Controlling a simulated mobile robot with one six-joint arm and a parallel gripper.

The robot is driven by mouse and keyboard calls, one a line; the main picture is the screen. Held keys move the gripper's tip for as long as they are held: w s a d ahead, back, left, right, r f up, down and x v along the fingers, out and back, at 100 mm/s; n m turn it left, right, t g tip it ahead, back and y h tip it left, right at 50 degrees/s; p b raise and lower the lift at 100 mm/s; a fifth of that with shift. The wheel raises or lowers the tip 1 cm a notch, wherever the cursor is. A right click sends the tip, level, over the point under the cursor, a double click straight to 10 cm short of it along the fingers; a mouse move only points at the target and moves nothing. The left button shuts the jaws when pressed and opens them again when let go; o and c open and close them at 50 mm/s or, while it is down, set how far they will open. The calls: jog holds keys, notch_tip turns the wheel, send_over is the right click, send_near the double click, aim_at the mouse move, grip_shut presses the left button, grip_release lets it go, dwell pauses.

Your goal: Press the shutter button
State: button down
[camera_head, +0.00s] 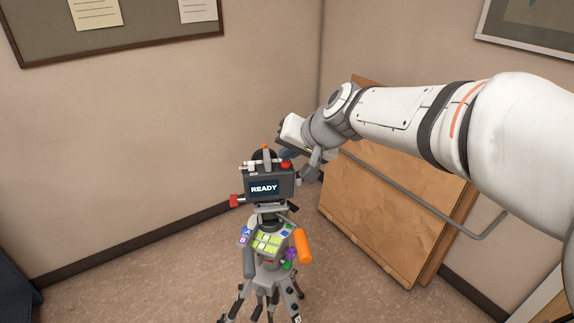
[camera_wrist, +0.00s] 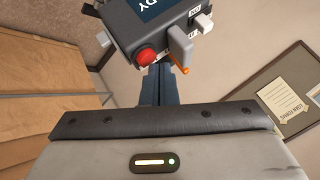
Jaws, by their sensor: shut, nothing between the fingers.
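A dark grey camera (camera_head: 268,184) stands on a tripod, its screen reading READY. A red round button (camera_head: 286,164) sits on its top right corner. In the wrist view the camera (camera_wrist: 165,22) is at the top, with the red button (camera_wrist: 146,54) at its edge. My gripper (camera_wrist: 155,70) is shut and empty, its blue-grey fingertips just below the button in that view. I cannot tell whether they touch it. In the head view my gripper is mostly hidden behind the camera and under my wrist.
A red knob (camera_head: 236,201) sticks out at the camera's left. Brown panels (camera_head: 380,215) lean on the right wall.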

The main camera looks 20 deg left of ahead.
aim_at(289, 170)
jog(key=shift+f+b, duration=0.5)
jog(key=shift+b, duration=0.15)
dwell(0.6)
jog(key=shift+r, duration=0.15)
jog(key=shift+r+p, duration=0.6)
jog(key=shift+r, duration=0.2)
jog(key=shift+r+p, duration=1.75)
jog(key=shift+r, duration=0.8)
